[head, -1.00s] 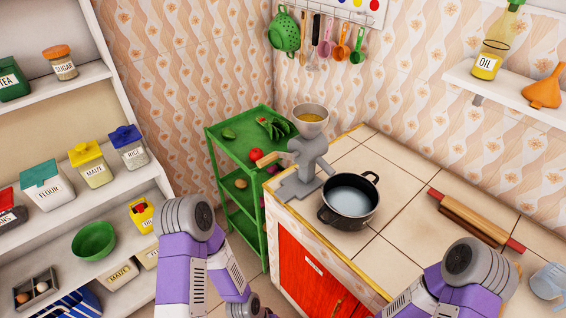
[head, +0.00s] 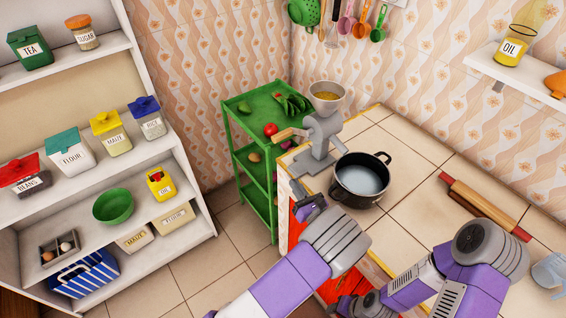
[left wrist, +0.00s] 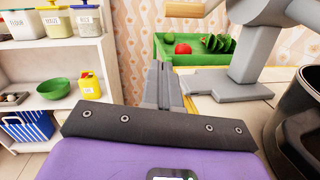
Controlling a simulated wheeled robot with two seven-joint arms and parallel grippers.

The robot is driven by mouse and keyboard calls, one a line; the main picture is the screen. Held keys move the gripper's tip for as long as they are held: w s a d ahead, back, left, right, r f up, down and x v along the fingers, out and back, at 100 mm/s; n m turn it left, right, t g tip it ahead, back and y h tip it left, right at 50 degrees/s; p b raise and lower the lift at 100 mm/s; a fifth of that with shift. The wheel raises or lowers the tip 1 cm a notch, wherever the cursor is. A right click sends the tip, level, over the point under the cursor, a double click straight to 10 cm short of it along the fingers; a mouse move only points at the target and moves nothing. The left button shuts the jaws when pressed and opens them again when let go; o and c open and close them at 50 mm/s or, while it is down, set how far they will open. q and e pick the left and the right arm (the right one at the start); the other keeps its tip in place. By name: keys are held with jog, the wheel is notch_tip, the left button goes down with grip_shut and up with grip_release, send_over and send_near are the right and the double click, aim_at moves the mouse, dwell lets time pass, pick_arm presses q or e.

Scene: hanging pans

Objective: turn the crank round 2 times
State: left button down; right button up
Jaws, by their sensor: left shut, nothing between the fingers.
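The grey grinder (head: 319,145) stands upright on the counter's near-left corner with a funnel of yellow grain on top. Its crank has a wooden handle (head: 287,134) sticking out to the left over the green cart. In the left wrist view the wooden handle (left wrist: 185,10) is at the top edge, partly cut off, with the grinder (left wrist: 245,65) to its right. My left gripper (head: 307,199) is shut and empty, below and apart from the handle. Its closed fingers (left wrist: 160,85) point forward in the left wrist view. My right gripper's fingers do not show.
A black pot (head: 361,181) stands right of the grinder on the tiled counter (head: 408,158). A rolling pin (head: 486,208) lies farther right. The green cart (head: 240,150) with vegetables is behind the counter's left end. Shelves (head: 75,205) with jars fill the left.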

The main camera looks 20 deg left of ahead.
pick_arm(q)
jog(key=r+x, duration=0.3)
jog(key=x, duration=0.9)
jog(key=shift+w+b, duration=0.25)
jog(key=shift+b, duration=0.1)
jog(key=shift+w+t+y+b, duration=0.1)
jog(key=shift+t+y+b, duration=0.2)
jog(key=shift+b, duration=0.2)
jog(key=shift+a+r, duration=0.1)
